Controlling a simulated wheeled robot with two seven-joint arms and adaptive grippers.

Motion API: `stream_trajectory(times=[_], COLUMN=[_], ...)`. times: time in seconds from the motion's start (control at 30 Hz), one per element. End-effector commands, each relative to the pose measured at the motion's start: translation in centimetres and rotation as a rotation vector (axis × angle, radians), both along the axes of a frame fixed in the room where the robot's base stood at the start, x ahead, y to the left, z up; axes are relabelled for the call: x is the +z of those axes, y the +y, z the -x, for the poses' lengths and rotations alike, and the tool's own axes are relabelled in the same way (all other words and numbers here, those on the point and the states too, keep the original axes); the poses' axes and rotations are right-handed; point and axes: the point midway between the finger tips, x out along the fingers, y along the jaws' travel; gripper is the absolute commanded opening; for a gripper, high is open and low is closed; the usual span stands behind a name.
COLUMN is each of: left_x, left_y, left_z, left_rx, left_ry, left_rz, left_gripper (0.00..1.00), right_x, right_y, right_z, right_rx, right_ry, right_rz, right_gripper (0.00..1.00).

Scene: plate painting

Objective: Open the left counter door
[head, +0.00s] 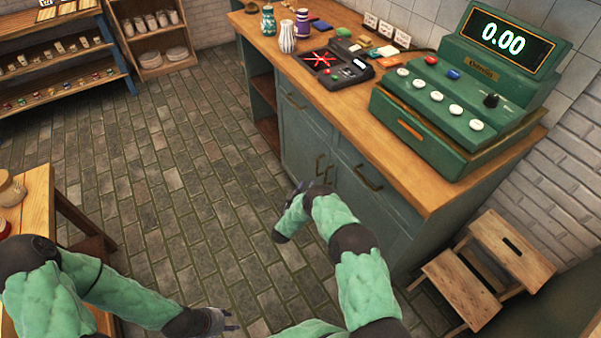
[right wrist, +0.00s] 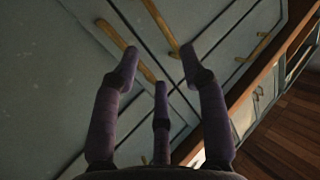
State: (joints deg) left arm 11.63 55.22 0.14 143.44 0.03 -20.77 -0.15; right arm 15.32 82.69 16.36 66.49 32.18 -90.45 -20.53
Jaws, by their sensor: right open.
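The left counter door (head: 299,143) is a blue-green panel in the counter front and looks closed. Its upright brass handle (head: 319,165) stands beside the right door's handle (head: 328,174). My right gripper (head: 299,188) is in front of the doors near these handles. In the right wrist view its purple fingers (right wrist: 160,60) are spread, with nothing between them. Two parallel brass bars (right wrist: 110,33) (right wrist: 160,25) lie beyond the fingertips; I cannot tell contact. My left gripper (head: 222,320) is low at the bottom, away from the counter; its finger opening is unclear.
A wooden step stool (head: 470,285) is right of the counter. A wooden table (head: 38,200) is at left. The brick floor (head: 190,180) between is clear.

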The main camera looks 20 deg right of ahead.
Motion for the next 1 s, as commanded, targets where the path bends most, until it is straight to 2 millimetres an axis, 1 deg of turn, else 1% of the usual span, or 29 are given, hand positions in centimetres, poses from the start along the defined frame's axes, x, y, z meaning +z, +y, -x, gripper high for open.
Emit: stream_trajectory(times=[0.13, 0.27, 0.7, 0.83, 1.0], left_x=[-0.2, -0.7, -3.6, -4.1, -4.4], left_y=[0.0, 0.0, 0.0, 0.0, 0.0], left_z=[0.0, 0.0, 0.0, 0.0, 0.0], left_rx=[0.000, -0.001, 0.000, 0.000, 0.000], left_ry=[0.000, -0.001, 0.000, 0.000, 0.000], left_rz=[0.000, 0.000, 0.000, 0.000, 0.000], left_gripper=[0.40, 0.40, 0.40, 0.40, 0.40], right_x=[0.4, 0.4, 0.2, 0.2, 0.3], right_y=[-0.8, -1.7, -7.3, -8.4, -9.1], right_z=[0.1, -0.5, -4.9, -5.8, -6.4], right_rx=[-0.040, -0.043, -0.040, -0.040, -0.038], right_ry=[-0.028, -0.030, -0.029, -0.028, -0.028], right_rz=[0.035, 0.038, 0.037, 0.035, 0.035], right_gripper=[0.43, 0.43, 0.43, 0.43, 0.43])
